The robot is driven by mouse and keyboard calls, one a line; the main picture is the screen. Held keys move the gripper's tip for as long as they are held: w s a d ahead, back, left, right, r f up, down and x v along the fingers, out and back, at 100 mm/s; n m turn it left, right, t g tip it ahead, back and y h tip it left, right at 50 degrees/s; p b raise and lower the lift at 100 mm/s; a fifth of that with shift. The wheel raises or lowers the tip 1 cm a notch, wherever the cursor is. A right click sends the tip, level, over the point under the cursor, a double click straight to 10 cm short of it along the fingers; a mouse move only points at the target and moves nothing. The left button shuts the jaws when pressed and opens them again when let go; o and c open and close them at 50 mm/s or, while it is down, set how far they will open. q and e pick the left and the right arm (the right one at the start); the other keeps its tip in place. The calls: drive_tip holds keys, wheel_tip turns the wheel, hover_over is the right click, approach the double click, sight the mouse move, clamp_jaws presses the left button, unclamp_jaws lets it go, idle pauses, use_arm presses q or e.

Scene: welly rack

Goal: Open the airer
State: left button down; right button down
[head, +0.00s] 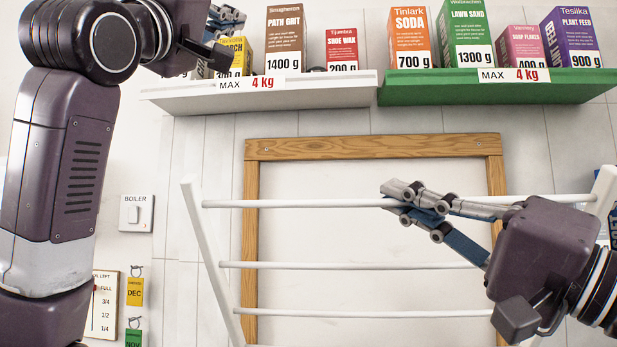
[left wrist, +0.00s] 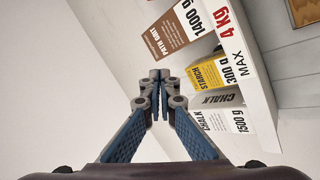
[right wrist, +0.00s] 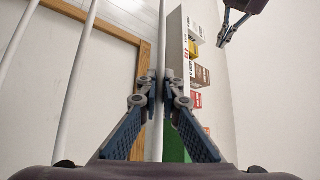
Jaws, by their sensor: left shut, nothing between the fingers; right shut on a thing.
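The white airer (head: 340,266) stands tilted against the wall in the head view, with two side rails and several horizontal bars. My right gripper (head: 385,197) is shut on the top bar of the airer (head: 300,203), right of the bar's middle. In the right wrist view the bar (right wrist: 158,130) runs between the fingertips (right wrist: 159,90). My left gripper (head: 225,35) is raised at the upper left in front of the white shelf, partly hidden by its own wrist. In the left wrist view its fingertips (left wrist: 159,90) meet with nothing between them.
A white shelf (head: 320,92) and a green shelf (head: 500,90) with several boxes hang above the airer, each marked MAX 4 kg. A wooden frame (head: 370,148) is on the wall behind. A boiler switch (head: 136,213) and hanging tags (head: 135,291) are at the left.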

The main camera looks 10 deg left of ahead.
use_arm(q)
drive_tip(key=d+f+m+g, duration=0.3)
drive_tip(key=d+g, duration=0.1)
drive_tip(key=d, duration=0.6)
drive_tip(key=m+g+y, duration=0.4)
drive_tip(key=g, duration=0.2)
hover_over(308, 203)
drive_tip(key=d, duration=0.3)
wheel_tip(308, 203, down, 11)
drive_tip(key=s+a+f+m+g+y, duration=0.1)
drive_tip(key=s+a+f+g+y, duration=0.15)
drive_tip(key=s, duration=0.25)
use_arm(e)
drive_tip(key=shift+w, duration=0.15)
use_arm(q)
drive_tip(key=shift+g, duration=0.45)
drive_tip(key=w+f, duration=0.1)
drive_tip(key=f, duration=0.1)
drive_tip(key=w+f, duration=0.2)
drive_tip(key=f, duration=0.1)
drive_tip(key=w+f, duration=0.2)
drive_tip(key=f, duration=0.1)
drive_tip(key=shift+w+a+f, duration=0.15)
drive_tip(key=shift+a, duration=0.1)
use_arm(e)
drive_tip(key=shift+s, duration=0.25)
use_arm(q)
drive_tip(key=shift+f, duration=0.2)
use_arm(e)
drive_tip(key=shift+w, duration=0.1)
